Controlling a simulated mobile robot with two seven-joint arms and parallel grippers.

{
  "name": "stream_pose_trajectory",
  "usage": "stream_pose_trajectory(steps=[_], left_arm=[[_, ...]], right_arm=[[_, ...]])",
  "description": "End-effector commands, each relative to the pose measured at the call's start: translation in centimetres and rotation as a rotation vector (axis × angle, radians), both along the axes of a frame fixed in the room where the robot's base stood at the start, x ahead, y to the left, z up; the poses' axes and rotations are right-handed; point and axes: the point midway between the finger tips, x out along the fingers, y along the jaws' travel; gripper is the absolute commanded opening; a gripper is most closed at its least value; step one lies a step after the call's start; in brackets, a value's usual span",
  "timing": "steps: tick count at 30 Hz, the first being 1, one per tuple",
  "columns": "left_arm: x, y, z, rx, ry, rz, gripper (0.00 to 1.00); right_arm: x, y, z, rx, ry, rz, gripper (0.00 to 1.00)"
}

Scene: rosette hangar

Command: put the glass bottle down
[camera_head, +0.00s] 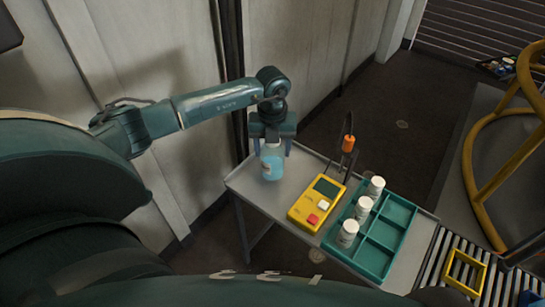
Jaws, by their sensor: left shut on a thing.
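My left gripper (272,147) is shut on the glass bottle (272,166), which is clear with light blue contents. The bottle hangs upright between the fingers at the far left part of the grey table (253,192). I cannot tell whether its base touches the tabletop or is slightly above it. The gripper hides the bottle's top. My right gripper is not in view.
A yellow handheld device (309,208) with a cable lies right of the bottle. A teal divided tray (385,237) beyond it holds several white containers (347,234). A roller conveyor (451,247) borders the table at right. The table's left front corner is bare.

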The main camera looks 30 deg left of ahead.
Motion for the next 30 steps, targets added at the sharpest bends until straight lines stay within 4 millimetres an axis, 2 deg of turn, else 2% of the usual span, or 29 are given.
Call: stream_pose_trajectory(steps=[7, 18, 19, 27, 30], left_arm=[[-0.1, 0.0, -3.2, 0.000, 0.002, -0.001, 0.26], [0.0, 0.0, -3.8, 0.001, -0.001, -0.001, 0.26], [0.0, 0.0, -3.8, 0.001, 0.001, -0.001, 0.59], [0.0, 0.0, -3.7, 0.001, 0.001, -0.002, 0.80], [0.0, 0.0, -3.7, 0.001, 0.001, -0.002, 0.80]], right_arm=[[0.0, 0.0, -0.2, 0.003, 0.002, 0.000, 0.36], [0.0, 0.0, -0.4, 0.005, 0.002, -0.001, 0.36], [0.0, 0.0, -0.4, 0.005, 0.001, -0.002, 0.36], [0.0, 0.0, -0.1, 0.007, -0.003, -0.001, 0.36], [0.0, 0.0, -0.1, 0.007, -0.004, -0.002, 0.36]])
